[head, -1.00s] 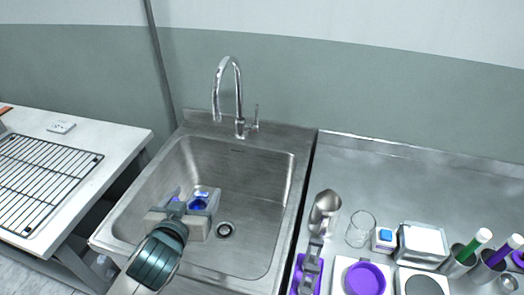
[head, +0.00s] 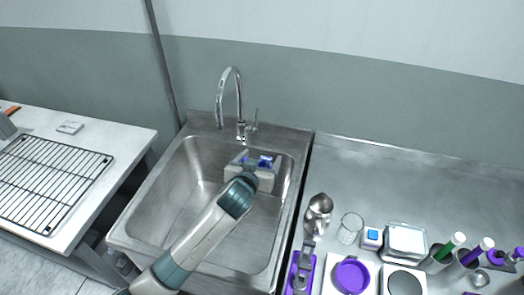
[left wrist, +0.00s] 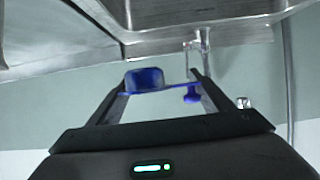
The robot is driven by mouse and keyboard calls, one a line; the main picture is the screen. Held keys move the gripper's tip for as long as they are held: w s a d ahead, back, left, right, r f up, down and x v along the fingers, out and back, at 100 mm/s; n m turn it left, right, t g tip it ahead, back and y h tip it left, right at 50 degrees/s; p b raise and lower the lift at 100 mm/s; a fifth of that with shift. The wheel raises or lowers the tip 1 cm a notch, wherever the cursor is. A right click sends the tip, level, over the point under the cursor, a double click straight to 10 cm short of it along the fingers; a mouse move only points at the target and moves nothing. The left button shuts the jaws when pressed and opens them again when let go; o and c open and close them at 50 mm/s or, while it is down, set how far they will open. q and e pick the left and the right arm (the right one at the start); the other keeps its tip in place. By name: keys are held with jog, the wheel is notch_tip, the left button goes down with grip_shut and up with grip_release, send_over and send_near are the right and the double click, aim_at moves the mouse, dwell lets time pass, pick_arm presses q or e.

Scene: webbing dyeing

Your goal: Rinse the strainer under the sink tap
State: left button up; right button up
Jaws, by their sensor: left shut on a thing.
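My left gripper (head: 258,163) is inside the sink basin (head: 190,205), at its back right, below and close to the tap (head: 239,100). It is shut on the blue strainer (head: 264,161), of which only a small part shows in the head view. In the left wrist view the strainer (left wrist: 145,79) has a round blue cup and a thin blue strip reaching across between the fingers (left wrist: 150,100). The tap (left wrist: 201,45) shows just beyond the fingers there. I see no water running. My right gripper is not in view.
The basin's front and left are clear. To the right, the steel counter holds a metal jug (head: 319,212), a glass beaker (head: 349,228), a purple dish (head: 352,274) and pen holders. A white table (head: 120,143) with a black wire rack (head: 45,180) stands left.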

pick_arm(q)
jog(key=shift+w+d, duration=0.15)
jog(key=shift+d, duration=0.05)
jog(key=shift+a, duration=0.15)
jog(key=w+a+f+b, duration=0.2)
jog(key=w+a+b, duration=0.3)
jog(key=w+a, duration=0.4)
jog(key=shift+w+a+f+b, duration=0.3)
jog(key=shift+w+a+f, duration=0.1)
dwell(1.0)
dwell(0.5)
jog(key=s+d+p, duration=0.3)
jog(key=s+d, duration=0.2)
jog(key=shift+s+d, duration=0.35)
jog(key=shift+d, duration=0.05)
dwell(0.6)
